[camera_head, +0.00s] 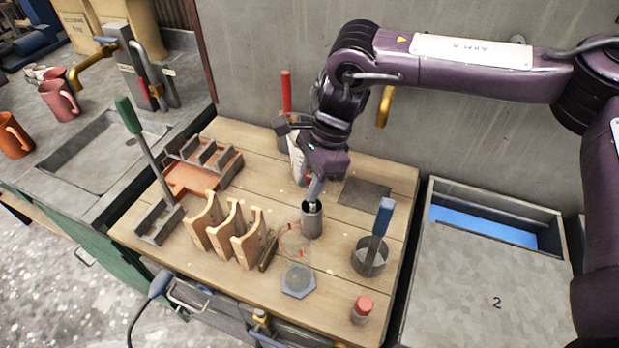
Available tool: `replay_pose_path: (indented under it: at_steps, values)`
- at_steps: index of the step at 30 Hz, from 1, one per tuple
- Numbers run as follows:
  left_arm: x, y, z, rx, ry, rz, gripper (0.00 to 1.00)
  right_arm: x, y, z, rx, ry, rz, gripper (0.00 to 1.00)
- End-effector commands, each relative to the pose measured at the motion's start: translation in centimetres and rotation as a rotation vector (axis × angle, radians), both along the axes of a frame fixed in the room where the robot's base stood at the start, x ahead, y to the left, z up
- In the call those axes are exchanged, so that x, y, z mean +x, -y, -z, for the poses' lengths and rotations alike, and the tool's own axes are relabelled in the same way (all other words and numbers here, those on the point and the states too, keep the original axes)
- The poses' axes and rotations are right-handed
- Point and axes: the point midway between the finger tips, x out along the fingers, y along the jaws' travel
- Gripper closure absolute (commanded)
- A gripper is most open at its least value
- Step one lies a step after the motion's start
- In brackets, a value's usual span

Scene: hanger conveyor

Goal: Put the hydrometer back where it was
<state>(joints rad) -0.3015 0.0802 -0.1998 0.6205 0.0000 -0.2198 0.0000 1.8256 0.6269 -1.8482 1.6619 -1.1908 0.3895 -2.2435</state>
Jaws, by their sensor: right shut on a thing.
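My right gripper (316,190) is shut, pointing down right above the mouth of a narrow grey metal cylinder (311,222) standing on the wooden bench. What it holds is mostly hidden by the fingers and the cylinder; I cannot clearly make out the hydrometer there. In front of the cylinder stands a clear glass jar (297,250) with red marks on a grey hexagonal base (298,281). My left gripper is not in view.
A grey cup (369,259) with a blue-handled tool (381,221) stands to the right, and a red-capped jar (362,309) at the front. Curved wooden racks (227,232) are on the left. A red-handled tool (286,92) is behind my gripper.

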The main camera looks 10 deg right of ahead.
Motion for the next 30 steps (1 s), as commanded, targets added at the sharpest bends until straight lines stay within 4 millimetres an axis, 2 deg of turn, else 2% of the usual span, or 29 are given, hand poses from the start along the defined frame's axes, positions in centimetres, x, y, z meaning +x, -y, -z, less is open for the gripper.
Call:
replay_pose_path:
  at_steps: [9,10,15,26,30]
  values:
    - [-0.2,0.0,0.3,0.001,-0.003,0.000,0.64,0.0,0.0,0.3,0.000,0.000,-0.001,1.00]
    - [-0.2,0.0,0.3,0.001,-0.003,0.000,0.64,0.0,0.0,0.3,0.000,0.000,-0.001,0.71]
    - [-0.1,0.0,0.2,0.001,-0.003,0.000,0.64,0.0,0.0,0.2,0.000,0.001,-0.001,0.51]
    - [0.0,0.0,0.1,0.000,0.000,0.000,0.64,0.1,0.1,-0.4,0.001,0.003,0.000,0.51]
    - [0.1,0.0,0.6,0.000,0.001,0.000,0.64,0.3,0.6,-2.3,0.002,0.007,0.000,0.51]
